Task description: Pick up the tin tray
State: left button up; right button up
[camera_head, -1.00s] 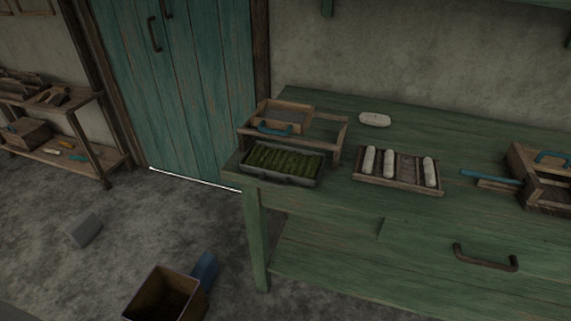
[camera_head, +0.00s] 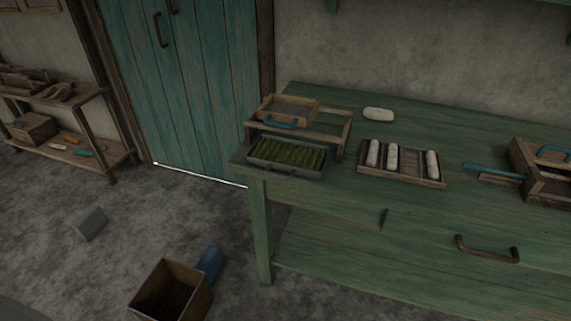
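The tin tray (camera_head: 287,171) is a shallow grey metal tray filled with green rolls or bundles. It sits at the front left corner of the green table (camera_head: 330,193), in front of a wooden frame stand. Its front edge lies close to the table's front edge. Neither of my grippers shows in the head view.
A wooden frame stand (camera_head: 345,132) with a blue-handled box (camera_head: 290,108) is just behind the tray. A wooden rack (camera_head: 402,176) with white rolls lies to its right, a white oval piece (camera_head: 379,114) behind. A brown bin (camera_head: 170,291) stands on the floor, left of the table.

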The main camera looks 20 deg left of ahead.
aim_at(294, 157)
jog(key=k, duration=1.2)
jog(key=u, duration=0.55)
jog(key=i, duration=1.65)
jog(key=z, duration=0.7)
